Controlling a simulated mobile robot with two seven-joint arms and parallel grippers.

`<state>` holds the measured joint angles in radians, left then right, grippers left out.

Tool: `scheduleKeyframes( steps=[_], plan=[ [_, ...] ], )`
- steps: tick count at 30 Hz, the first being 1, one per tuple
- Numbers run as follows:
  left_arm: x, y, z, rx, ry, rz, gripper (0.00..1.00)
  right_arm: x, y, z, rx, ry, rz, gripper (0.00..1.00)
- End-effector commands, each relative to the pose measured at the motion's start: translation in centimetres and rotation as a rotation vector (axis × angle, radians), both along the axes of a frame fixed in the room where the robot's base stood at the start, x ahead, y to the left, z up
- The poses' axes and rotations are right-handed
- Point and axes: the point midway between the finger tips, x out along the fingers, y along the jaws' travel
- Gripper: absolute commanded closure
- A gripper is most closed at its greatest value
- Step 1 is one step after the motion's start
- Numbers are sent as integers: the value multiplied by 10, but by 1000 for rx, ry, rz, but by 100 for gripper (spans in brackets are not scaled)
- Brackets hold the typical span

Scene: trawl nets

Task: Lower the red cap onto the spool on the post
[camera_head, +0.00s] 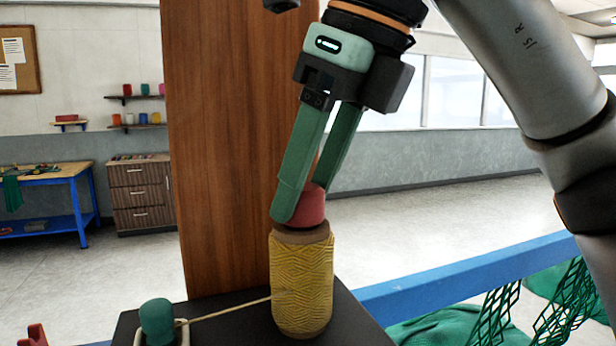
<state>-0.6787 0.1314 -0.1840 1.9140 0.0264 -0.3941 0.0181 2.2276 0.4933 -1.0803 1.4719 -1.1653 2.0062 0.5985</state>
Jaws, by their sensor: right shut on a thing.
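The yellow twine spool (302,284) stands upright on a dark stand, its brown top end showing. Any post inside it is hidden. The red cap (312,210) is right above the spool's top, partly covered by the green fingers. My right gripper (299,203) comes down from above, tilted, and is shut on the cap. I cannot tell whether the cap touches the spool or is a little above it. My left gripper does not show.
A tall wooden panel (222,150) stands close behind the spool. A green-topped peg (157,320) at the lower left has a twine running to the spool. A blue rail (470,272) with green netting (560,305) lies to the right.

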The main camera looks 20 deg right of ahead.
Motion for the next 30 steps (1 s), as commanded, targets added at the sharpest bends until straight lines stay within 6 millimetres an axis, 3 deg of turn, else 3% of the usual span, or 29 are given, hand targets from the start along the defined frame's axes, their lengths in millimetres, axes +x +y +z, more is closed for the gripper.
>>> scheduleKeyframes(
  steps=[5, 6, 14, 26, 30],
  plan=[
    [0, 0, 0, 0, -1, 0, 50, 0, 0, 0, 1, -1, 0, 100],
    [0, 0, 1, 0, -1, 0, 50, 0, 0, 0, 0, 0, 0, 45],
    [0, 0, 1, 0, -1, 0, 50, 0, 0, 0, 0, 0, 0, 16],
    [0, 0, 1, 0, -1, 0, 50, 0, 0, 1, -1, -1, 0, 14],
    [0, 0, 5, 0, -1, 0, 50, -3, -3, 12, 0, -1, 0, 14]
  ],
)
